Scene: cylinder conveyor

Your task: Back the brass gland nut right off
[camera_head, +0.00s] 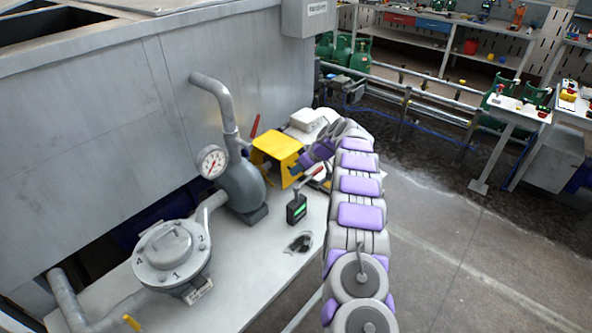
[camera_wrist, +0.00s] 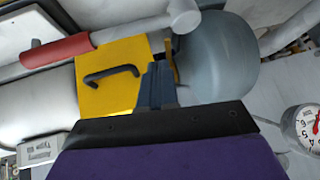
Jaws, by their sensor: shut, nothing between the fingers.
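My gripper (camera_head: 297,170) reaches over the bench beside a yellow box-like cover (camera_head: 272,147). In the wrist view the dark fingers of my gripper (camera_wrist: 157,85) are shut together with nothing held, in front of the yellow cover (camera_wrist: 120,75) with its black handle. A small brass-coloured part (camera_wrist: 171,66) shows just beyond and right of the fingertips, between them and a rounded grey body (camera_wrist: 218,58). I cannot tell for sure that it is the gland nut, or whether the fingers touch it. The nut is not clear in the head view.
A grey pump-like body (camera_head: 240,190) with a pressure gauge (camera_head: 212,162) stands left of my gripper. A flanged round housing (camera_head: 170,255) is at the front left. A small dark device with a green display (camera_head: 297,209) stands on the bench. A red-sleeved bar (camera_wrist: 60,50) crosses the wrist view's top.

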